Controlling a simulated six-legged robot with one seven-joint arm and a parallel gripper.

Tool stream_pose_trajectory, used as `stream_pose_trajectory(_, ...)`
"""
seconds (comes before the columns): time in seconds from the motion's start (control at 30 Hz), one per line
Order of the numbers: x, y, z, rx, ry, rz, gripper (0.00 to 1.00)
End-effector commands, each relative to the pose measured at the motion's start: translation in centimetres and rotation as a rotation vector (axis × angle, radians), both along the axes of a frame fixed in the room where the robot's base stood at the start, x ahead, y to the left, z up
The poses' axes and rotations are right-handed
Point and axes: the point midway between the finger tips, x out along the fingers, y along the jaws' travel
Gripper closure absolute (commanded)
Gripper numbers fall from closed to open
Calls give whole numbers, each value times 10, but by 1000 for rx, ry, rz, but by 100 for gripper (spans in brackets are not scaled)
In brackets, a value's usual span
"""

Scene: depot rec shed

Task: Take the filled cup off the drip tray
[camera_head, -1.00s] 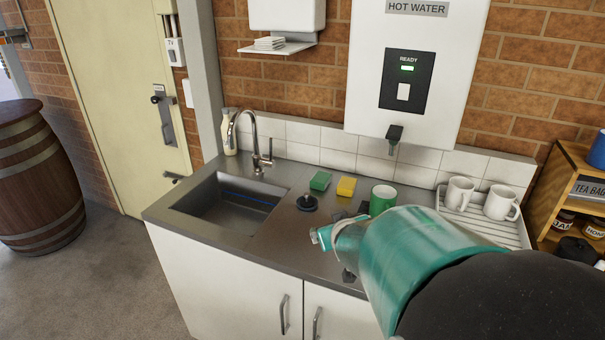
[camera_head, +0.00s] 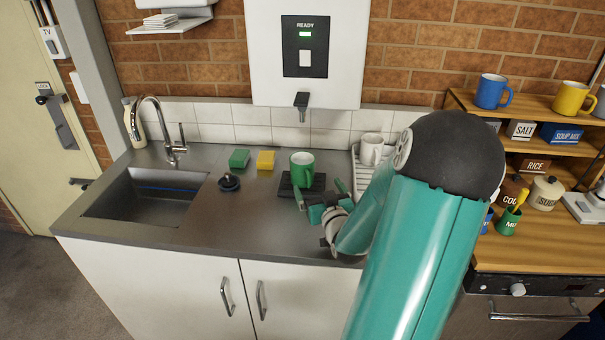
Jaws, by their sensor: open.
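A green cup (camera_head: 302,168) stands upright on the dark drip tray (camera_head: 286,189) under the hot water spout (camera_head: 301,101). Its inside looks pale, and I cannot tell how full it is. My gripper (camera_head: 320,192) is open at the front right of the cup. One finger shows just below the cup and the other to its right. I cannot tell whether a finger touches the cup. My arm hides part of the counter to the right.
A sink (camera_head: 145,195) lies to the left, with a black plug (camera_head: 229,183) beside it. A green sponge (camera_head: 239,158) and a yellow sponge (camera_head: 265,160) lie behind. A white mug (camera_head: 371,150) stands on the draining rack at right. Wooden shelves (camera_head: 535,146) stand further right.

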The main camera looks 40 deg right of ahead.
Motion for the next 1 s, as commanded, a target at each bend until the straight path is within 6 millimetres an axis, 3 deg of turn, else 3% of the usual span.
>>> stream_pose_trajectory(0.4,64,-34,0,2,-1,1,2)
stream_pose_trajectory(1.0,118,-64,0,0,1,0,2)
